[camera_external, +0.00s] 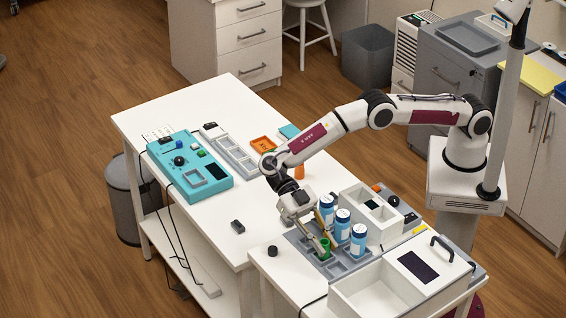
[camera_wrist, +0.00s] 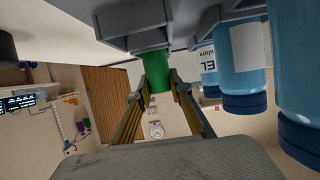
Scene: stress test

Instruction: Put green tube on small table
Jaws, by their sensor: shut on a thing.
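The green tube (camera_external: 325,245) stands in the left part of a grey rack (camera_external: 301,239). My gripper (camera_external: 323,240) reaches down to it and is shut on it. In the wrist view the green tube (camera_wrist: 155,74) sits between my two fingertips (camera_wrist: 158,88), with one end still in or against the grey rack (camera_wrist: 128,22). The rack stands on a smaller white table (camera_external: 284,279) at the front right, which adjoins the larger white table (camera_external: 190,106).
Several blue bottles (camera_external: 358,240) with white labels stand in the rack close to the right of my gripper. A white open box (camera_external: 350,290) lies in front. A black knob-like piece (camera_external: 272,251) is at the left. The larger table has free room near its middle.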

